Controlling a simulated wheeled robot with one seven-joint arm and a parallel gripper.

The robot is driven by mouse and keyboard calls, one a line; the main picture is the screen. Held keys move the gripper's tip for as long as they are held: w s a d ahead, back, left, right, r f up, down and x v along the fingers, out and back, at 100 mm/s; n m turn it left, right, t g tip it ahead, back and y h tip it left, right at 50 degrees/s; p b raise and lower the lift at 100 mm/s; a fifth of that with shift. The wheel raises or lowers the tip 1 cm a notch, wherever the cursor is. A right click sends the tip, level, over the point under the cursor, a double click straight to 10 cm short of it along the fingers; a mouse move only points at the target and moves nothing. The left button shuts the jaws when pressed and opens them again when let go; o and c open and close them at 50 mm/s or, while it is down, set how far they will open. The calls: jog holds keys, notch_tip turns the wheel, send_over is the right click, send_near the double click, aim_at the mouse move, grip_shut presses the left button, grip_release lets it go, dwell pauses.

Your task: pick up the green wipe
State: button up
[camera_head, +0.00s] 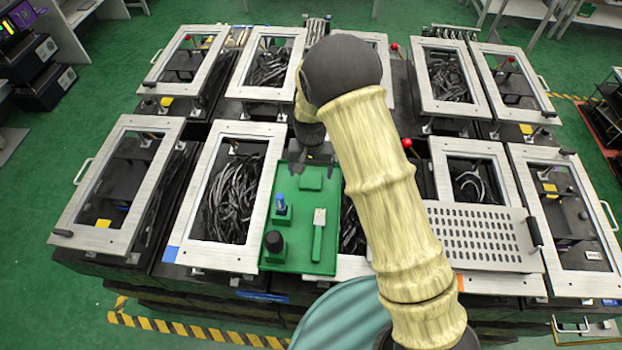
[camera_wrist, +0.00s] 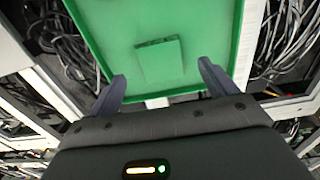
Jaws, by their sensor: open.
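The green wipe (camera_head: 311,178) is a small flat square lying at the far end of a green tray (camera_head: 302,260). In the wrist view the wipe (camera_wrist: 160,60) lies flat on the tray floor, near the tray's edge closest to my gripper. My gripper (camera_wrist: 162,76) is open, its two dark fingers spread to either side of the wipe, with nothing between them. In the head view my gripper (camera_head: 311,156) is over the tray's far end, partly hidden by my arm. The height between the fingertips and the wipe is hard to judge.
The tray also holds a blue-topped item (camera_head: 280,205), a black-capped item (camera_head: 274,243) and a brush-like tool (camera_head: 318,235). Framed lever fixtures with cables surround it. A perforated metal plate (camera_head: 480,235) lies to the right. Red knobs (camera_head: 407,143) stick up nearby.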

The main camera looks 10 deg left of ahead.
aim_at(311, 181)
jog(key=shift+f+p, duration=0.75)
jog(key=shift+f, duration=1.2)
jog(key=shift+c, duration=0.3)
jog(key=c, duration=1.1)
jog(key=shift+r, duration=0.2)
notch_tip(311, 181, up, 10)
jog(key=b, duration=0.3)
jog(key=shift+f, duration=0.15)
jog(key=shift+o, duration=1.2)
jog(key=shift+c, duration=0.4)
